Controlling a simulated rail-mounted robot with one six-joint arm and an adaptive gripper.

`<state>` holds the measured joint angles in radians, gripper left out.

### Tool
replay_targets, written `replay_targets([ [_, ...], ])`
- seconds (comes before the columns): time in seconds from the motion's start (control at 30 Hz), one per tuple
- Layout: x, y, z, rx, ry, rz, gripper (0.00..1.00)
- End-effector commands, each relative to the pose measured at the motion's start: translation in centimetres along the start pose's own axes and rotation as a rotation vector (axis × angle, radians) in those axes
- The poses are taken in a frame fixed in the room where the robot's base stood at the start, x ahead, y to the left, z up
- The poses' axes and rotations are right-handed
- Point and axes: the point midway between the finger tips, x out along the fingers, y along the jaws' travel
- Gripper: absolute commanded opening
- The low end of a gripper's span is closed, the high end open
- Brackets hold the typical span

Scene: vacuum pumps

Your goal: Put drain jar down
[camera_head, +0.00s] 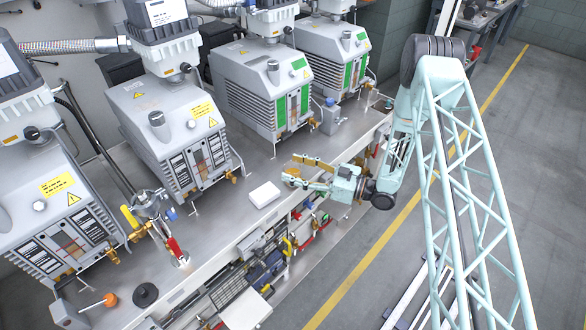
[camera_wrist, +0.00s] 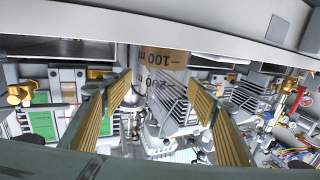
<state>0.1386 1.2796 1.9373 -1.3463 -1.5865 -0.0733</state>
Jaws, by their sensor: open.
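My gripper (camera_head: 304,174) is open over the front part of the bench, reaching in from the right in the head view. In the wrist view its two fingers with yellow-brown pads (camera_wrist: 165,108) stand wide apart. The drain jar (camera_wrist: 165,70) shows there as a clear cylinder with a brownish band and dark "100" and "200" marks. It lies in the gap ahead of the fingers, with space visible between it and both pads. In the head view the jar is too small to make out clearly near the fingertips. Whether it rests on the bench is hidden.
Several grey vacuum pumps (camera_head: 168,125) line the back of the bench (camera_head: 225,222). A white box (camera_head: 264,194) lies left of my gripper. A black disc (camera_head: 146,295), an orange-ended tool (camera_head: 105,300) and a red-handled fitting (camera_head: 178,250) are farther left. Shelves with parts sit below the front edge.

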Motion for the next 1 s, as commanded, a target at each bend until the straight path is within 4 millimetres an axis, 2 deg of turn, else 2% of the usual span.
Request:
replay_targets([
  [0.27, -2.3, 0.1, 0.0, 0.000, 0.000, 0.003, 0.53],
  [1.0, -10.2, 0.1, 0.0, 0.000, 0.000, 0.002, 0.53],
])
